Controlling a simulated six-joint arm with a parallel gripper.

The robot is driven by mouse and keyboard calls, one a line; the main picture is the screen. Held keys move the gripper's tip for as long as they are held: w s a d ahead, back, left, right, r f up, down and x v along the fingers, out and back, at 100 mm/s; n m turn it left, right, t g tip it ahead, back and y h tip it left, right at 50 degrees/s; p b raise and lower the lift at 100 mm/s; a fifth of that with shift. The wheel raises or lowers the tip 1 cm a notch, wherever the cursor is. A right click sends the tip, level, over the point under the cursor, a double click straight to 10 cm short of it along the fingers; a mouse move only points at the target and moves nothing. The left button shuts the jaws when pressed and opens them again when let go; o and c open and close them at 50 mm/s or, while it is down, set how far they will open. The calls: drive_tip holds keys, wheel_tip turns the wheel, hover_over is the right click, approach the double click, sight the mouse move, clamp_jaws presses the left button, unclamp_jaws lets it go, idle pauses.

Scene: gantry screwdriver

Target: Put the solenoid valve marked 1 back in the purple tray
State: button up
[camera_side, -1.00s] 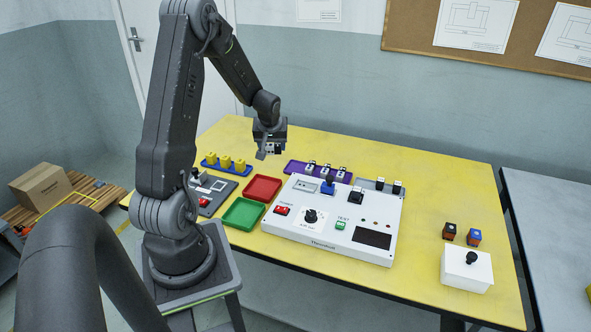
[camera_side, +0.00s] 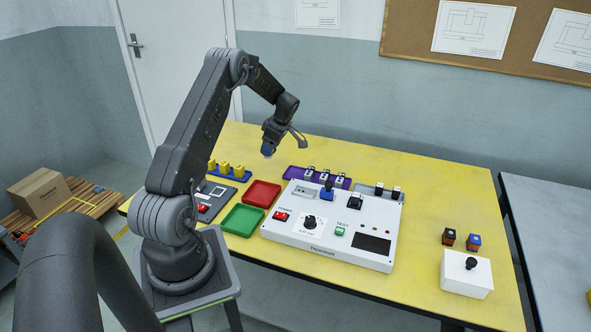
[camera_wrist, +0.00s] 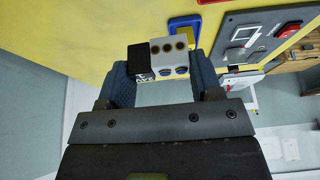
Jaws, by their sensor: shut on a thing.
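In the wrist view my gripper (camera_wrist: 163,80) is shut on a solenoid valve (camera_wrist: 172,48), a grey block with round ports and a black coil at its left. The marking on the coil is too small to read surely. In the side view my gripper (camera_side: 267,150) is up in the air, tilted, left of and above the purple tray (camera_side: 291,171); the held valve barely shows there. The purple tray lies behind the white tester, with several black-and-white valves (camera_side: 325,174) standing along its middle and right; its left end looks bare.
The white tester (camera_side: 325,240) stands in front of the purple tray. A red tray (camera_side: 262,194) and a green tray (camera_side: 243,220) lie left of it. Yellow parts (camera_side: 224,167) stand on a blue tray. The table behind the purple tray is clear.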

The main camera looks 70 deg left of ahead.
drive_tip(key=w+f, duration=0.1)
drive_tip(key=w, duration=0.1)
drive_tip(key=w+d+f, duration=0.1)
drive_tip(key=w+f, duration=0.1)
drive_tip(key=w, duration=0.1)
drive_tip(key=w+d+f, duration=0.1)
drive_tip(key=w+f, duration=0.1)
drive_tip(key=w, duration=0.1)
drive_tip(key=shift+w+d, duration=0.1)
drive_tip(key=shift+d, duration=0.1)
drive_tip(key=shift+f, duration=2.05)
drive_tip(key=shift+f, duration=0.15)
drive_tip(key=o, duration=1)
drive_tip(key=shift+c, duration=0.2)
